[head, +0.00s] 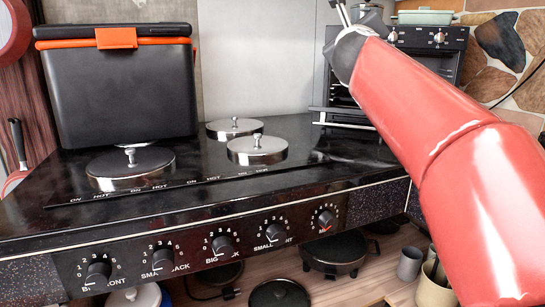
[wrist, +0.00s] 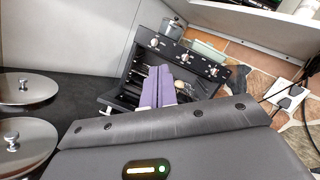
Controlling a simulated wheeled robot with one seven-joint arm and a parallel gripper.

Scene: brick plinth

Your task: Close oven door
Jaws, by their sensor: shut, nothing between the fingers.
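The small black oven (head: 415,38) stands at the back right of the counter, with knobs along its top front. Its door (head: 342,116) is lowered open, with a light bar along its front edge. In the wrist view the oven (wrist: 190,58) shows racks inside, and the lowered door (wrist: 112,102) is at its lower left. My gripper (head: 341,14) is in front of the oven's upper left side in the head view, partly cut by the top edge. In the wrist view its purple fingers (wrist: 158,88) are together and empty, overlapping the oven opening. Contact cannot be told.
Lidded round hotplates (head: 257,150) sit on the black stove top (head: 200,215), left of the oven. A black box with orange trim (head: 118,90) stands at the back left. A green dish (head: 425,17) rests on the oven. Pans and cups are on a lower shelf.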

